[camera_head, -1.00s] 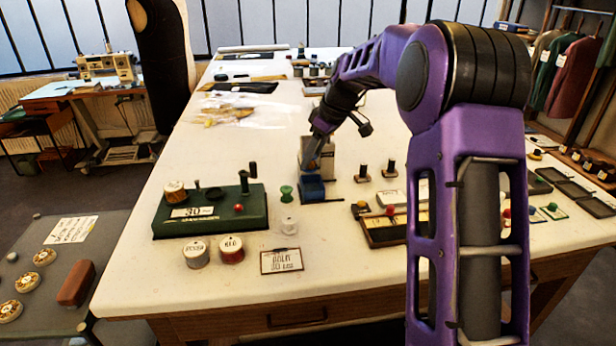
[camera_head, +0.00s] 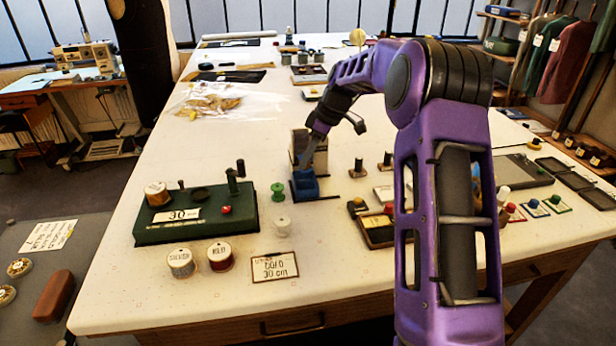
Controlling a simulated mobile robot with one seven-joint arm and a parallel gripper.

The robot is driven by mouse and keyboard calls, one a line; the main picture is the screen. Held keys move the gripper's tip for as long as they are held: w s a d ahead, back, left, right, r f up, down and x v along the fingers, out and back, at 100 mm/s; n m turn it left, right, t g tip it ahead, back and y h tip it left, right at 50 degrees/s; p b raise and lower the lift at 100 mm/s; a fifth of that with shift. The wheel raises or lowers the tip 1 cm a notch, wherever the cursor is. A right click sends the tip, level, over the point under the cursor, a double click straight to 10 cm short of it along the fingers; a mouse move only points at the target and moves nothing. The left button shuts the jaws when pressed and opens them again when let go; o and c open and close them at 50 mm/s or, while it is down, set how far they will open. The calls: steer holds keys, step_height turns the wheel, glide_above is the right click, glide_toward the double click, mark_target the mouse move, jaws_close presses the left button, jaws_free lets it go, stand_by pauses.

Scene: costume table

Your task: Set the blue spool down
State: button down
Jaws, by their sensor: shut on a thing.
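My gripper (camera_head: 304,163) is in the middle of the table, pointing down at a slant. Its small fingertips reach a blue, blocky shape (camera_head: 305,185) standing on a dark flat base. A pale upright box stands directly behind it (camera_head: 320,152). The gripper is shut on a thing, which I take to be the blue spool. The spool's outline cannot be told apart from the blue shape, and I cannot tell whether it touches a surface. A green spool (camera_head: 278,191) and a white spool (camera_head: 283,223) stand upright to the left and front.
A green device (camera_head: 195,228) with a crank stands at left on the white table (camera_head: 330,290). Two labelled spools (camera_head: 200,260) and a card (camera_head: 274,267) lie in front. Two dark spools on bases (camera_head: 372,166) and a tray (camera_head: 380,232) are right of the gripper.

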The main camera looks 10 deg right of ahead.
steer(key=shift+f, duration=3.15)
steer(key=shift+f+b, duration=0.2)
steer(key=shift+b, duration=0.1)
steer(key=c, duration=0.7)
jaws_free()
steer(key=shift+r, duration=0.15)
steer(key=shift+r, duration=0.25)
steer(key=v, duration=1.1)
steer(key=shift+s+d+r+p, duration=0.1)
steer(key=shift+d+r+p, duration=0.15)
steer(key=shift+p, duration=0.1)
steer(key=shift+a, duration=0.15)
